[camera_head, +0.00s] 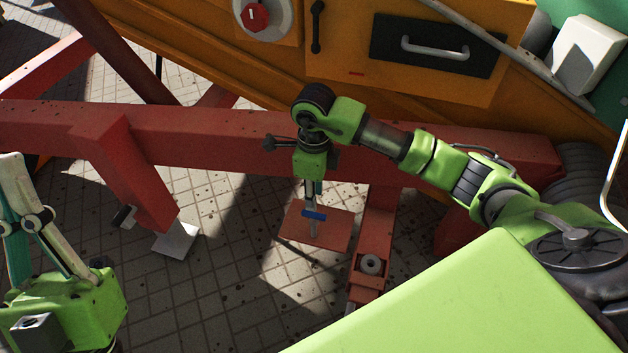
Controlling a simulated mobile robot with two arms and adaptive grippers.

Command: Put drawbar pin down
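The drawbar pin (314,215) has a blue cross handle and a thin grey shaft. It is upright over a flat reddish-brown plate (336,237) below the red beam. I cannot tell whether the shaft's lower end touches the plate. My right gripper (313,203) points down from above, its narrow fingers close together at the pin's handle, and it appears shut on it. My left gripper (22,190) is at the lower left, far from the pin, with its fingers pointing up. Its tips are partly cut off by the picture edge, so its opening is unclear.
A long red beam (220,138) crosses behind the pin. A red drawbar with a round hitch hole (372,264) lies right of the plate. An orange machine panel (345,60) with handles stands behind. Tiled floor (215,285) is open at the lower left of the plate.

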